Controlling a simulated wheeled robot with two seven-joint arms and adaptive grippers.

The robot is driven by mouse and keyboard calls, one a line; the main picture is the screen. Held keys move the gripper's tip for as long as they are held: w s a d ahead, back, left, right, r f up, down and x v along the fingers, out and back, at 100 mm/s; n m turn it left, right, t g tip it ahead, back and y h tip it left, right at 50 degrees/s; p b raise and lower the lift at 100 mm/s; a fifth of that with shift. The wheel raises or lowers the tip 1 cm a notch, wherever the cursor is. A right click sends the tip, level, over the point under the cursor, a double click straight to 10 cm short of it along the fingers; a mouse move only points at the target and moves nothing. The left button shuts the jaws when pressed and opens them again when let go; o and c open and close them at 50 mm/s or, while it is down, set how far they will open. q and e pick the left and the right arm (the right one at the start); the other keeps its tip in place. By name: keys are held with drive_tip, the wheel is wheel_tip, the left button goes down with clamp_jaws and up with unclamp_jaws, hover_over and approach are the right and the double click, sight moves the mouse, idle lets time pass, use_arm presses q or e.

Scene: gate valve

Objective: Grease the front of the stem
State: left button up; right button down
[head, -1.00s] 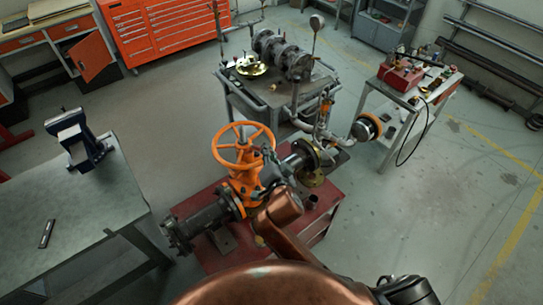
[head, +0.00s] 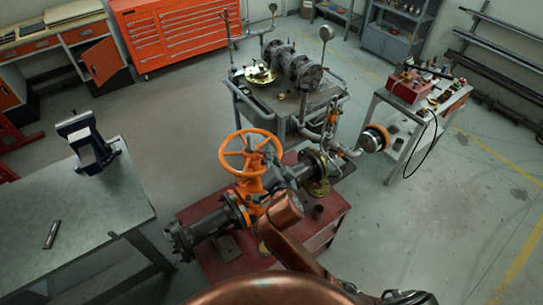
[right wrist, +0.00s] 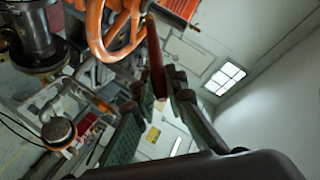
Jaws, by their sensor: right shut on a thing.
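The gate valve (head: 252,186) is orange, with a spoked handwheel (head: 235,165) on top. The handwheel also shows large in the right wrist view (right wrist: 94,38). The valve's stem rises near the wheel's middle; its front and any grease are too small to make out. My right gripper (head: 272,174) is close beside the valve, just right of the handwheel. In the right wrist view the gripper (right wrist: 157,92) is shut on a slim reddish-brown handle (right wrist: 155,60), which points up toward the wheel. The handle's far end and any contact with the stem are unclear. My left gripper is out of view.
Dark flanged pipe (head: 207,230) runs through the valve above a red bench (head: 335,214). A grey table with a vise (head: 88,145) stands left. A cart (head: 325,95) and a small tool table (head: 440,105) stand behind. Open floor lies between.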

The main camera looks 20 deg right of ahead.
drive_tip(key=shift+w+a, duration=0.25)
drive_tip(key=shift+w, duration=0.45)
wheel_tip(320, 180, up, 4)
drive_tip(key=p, duration=0.3)
drive_tip(key=shift+s+f, duration=0.1)
drive_tip(key=shift+f, duration=0.05)
wheel_tip(320, 180, up, 3)
drive_tip(key=p, duration=0.3)
drive_tip(key=shift+p, duration=0.35)
